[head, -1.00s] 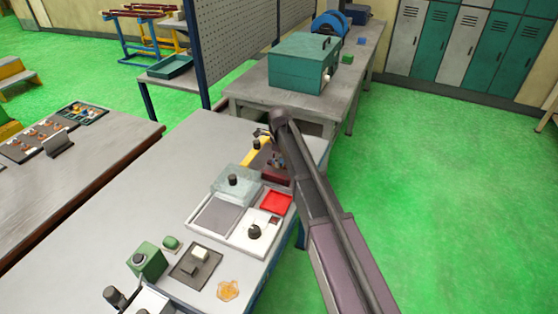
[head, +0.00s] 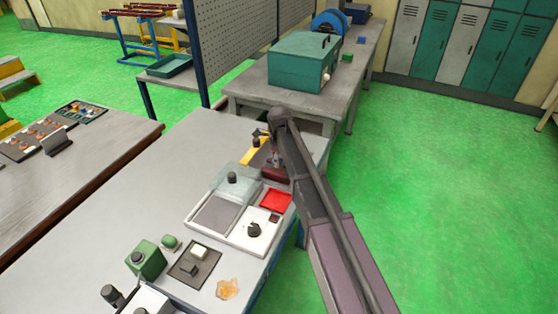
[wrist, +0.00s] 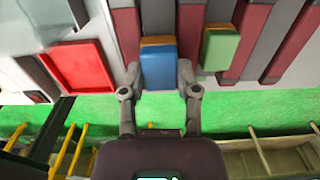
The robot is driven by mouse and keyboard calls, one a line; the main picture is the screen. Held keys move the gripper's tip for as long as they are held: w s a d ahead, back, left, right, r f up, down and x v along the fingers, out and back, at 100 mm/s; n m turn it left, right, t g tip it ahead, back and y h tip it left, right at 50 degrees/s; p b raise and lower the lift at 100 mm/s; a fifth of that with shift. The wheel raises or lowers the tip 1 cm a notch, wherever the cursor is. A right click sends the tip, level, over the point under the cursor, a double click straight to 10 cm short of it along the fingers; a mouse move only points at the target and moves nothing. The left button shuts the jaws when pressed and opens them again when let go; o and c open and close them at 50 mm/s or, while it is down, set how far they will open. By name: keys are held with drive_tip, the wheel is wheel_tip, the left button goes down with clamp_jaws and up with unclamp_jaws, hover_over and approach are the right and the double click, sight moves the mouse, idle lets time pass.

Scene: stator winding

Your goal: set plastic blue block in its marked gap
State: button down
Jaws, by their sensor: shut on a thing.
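The blue block (wrist: 157,68) is in the middle of the wrist view, with an orange strip along its far end. My gripper (wrist: 159,78) is shut on it, one finger on each side. A green block (wrist: 221,47) with an orange end sits between bars to the right. In the head view my gripper (head: 276,154) is over the far end of the bench, partly hidden by my arm.
A red tray (wrist: 78,68) lies left of the gripper, and it also shows in the head view (head: 275,201). A clear-lidded box (head: 232,180) and a white panel with a black knob (head: 254,229) stand nearer.

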drive_tip(key=shift+f+b, duration=0.45)
drive_tip(key=shift+f, duration=0.1)
idle(0.5)
idle(0.6)
drive_tip(key=shift+c, duration=1.3)
unclamp_jaws()
drive_tip(key=shift+o, duration=1.2)
drive_tip(key=shift+r, duration=0.1)
drive_tip(key=shift+r+p, duration=3.45)
drive_tip(key=shift+p, duration=0.05)
drive_tip(key=shift+s+d, duration=0.1)
